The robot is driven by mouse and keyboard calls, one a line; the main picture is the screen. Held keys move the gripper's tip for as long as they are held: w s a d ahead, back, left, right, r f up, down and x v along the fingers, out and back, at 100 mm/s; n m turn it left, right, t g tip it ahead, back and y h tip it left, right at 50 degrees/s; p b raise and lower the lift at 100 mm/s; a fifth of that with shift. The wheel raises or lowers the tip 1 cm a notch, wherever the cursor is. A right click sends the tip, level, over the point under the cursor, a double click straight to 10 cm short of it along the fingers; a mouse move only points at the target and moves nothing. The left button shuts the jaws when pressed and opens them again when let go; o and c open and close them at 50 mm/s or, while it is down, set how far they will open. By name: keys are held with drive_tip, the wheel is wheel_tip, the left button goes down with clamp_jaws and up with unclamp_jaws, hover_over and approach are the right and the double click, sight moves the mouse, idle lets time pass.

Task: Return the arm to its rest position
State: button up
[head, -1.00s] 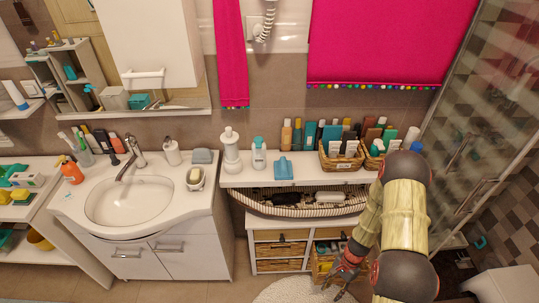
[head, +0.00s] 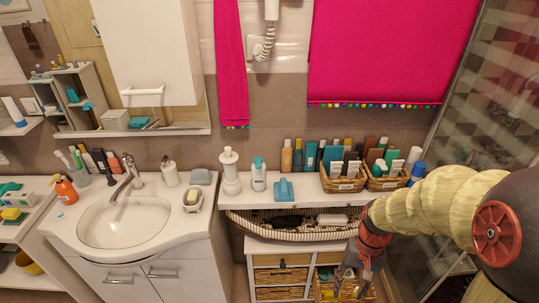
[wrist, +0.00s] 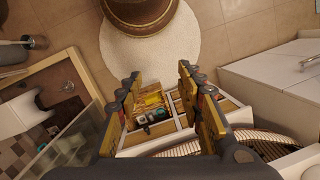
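My arm (head: 430,208) reaches in from the right edge of the head view, bent, with its tan links in front of the glass shower panel. My gripper (head: 356,276) hangs down at the end of it, in front of the low white drawer unit. In the wrist view, my gripper's two fingers (wrist: 157,74) stand well apart with nothing between them, so it is open and empty. Beyond the fingers, a wicker drawer (wrist: 152,106) shows yellow, teal and dark items inside. The gripper overlaps this drawer in the head view, and I cannot tell the exact gap.
The drawer unit (head: 281,246) has wicker drawers on its left side. Above it, a shelf (head: 315,198) carries bottles and two baskets. A striped basket (head: 305,232) lies below the shelf. A sink (head: 125,226) stands left, the glass shower panel (head: 485,110) right. A white round rug (wrist: 182,62) lies on the floor.

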drive_tip(key=s+a+r+n+t+b, duration=0.1)
drive_tip(key=s+r+t+b, duration=0.1)
drive_tip(key=r, duration=0.6)
drive_tip(key=s+a+r+n+t+h+b, duration=0.1)
drive_tip(key=s+a+r+n+t+b, duration=0.1)
drive_tip(key=s+r+t, duration=0.3)
drive_tip(key=b+v, duration=0.1)
drive_tip(key=v, duration=0.3)
drive_tip(key=shift+a+r, duration=0.15)
drive_tip(key=shift+a, duration=0.05)
